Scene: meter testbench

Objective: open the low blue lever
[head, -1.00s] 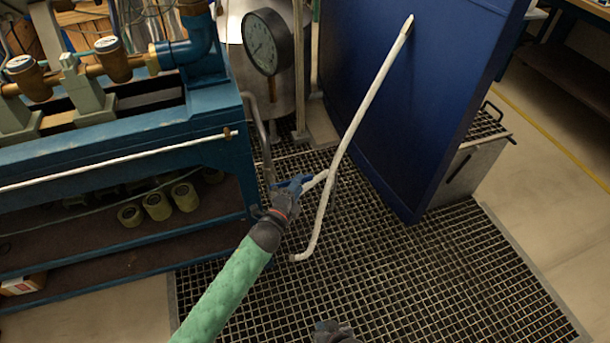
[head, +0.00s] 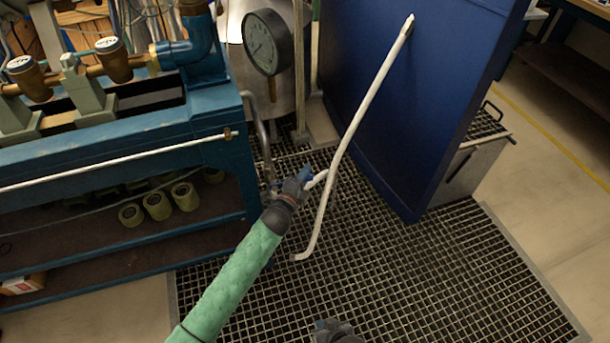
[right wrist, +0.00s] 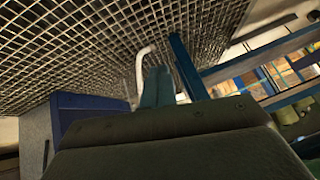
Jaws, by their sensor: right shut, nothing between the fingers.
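My right gripper (head: 324,325) is at the bottom edge of the head view, shut and empty, well apart from the lever. Its fingers (right wrist: 157,86) also show in the right wrist view, above the dark gripper body.
A long white pipe (head: 357,120) slants up to the blue cabinet (head: 425,110). A blue bench (head: 215,160) stands left, with a round gauge (head: 267,43) behind it. A metal pipe (head: 263,130) rises behind the left gripper. Open grating (head: 420,270) lies right and in front.

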